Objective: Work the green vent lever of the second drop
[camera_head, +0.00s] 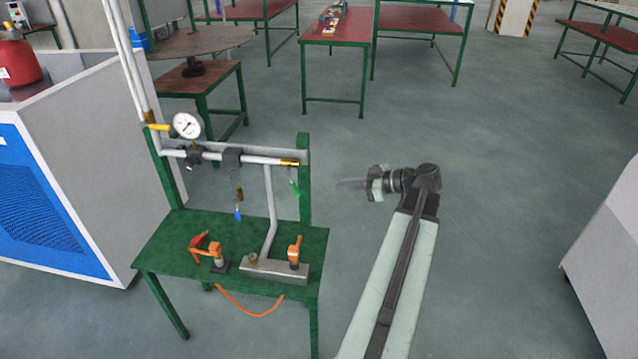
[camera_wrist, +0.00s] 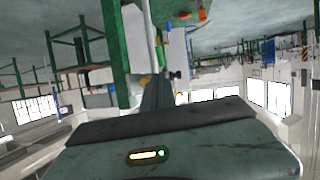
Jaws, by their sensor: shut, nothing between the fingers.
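A green lever (camera_head: 295,187) hangs below the brass right end of the horizontal pipe (camera_head: 255,160) on the green stand, close to its right post.
A pressure gauge (camera_head: 187,125) sits at the pipe's left end. Orange-handled parts (camera_head: 208,250) and a metal block (camera_head: 270,268) stand on the green bench top (camera_head: 175,235). A white and blue cabinet (camera_head: 60,170) is at the left. The floor right of the stand is clear.

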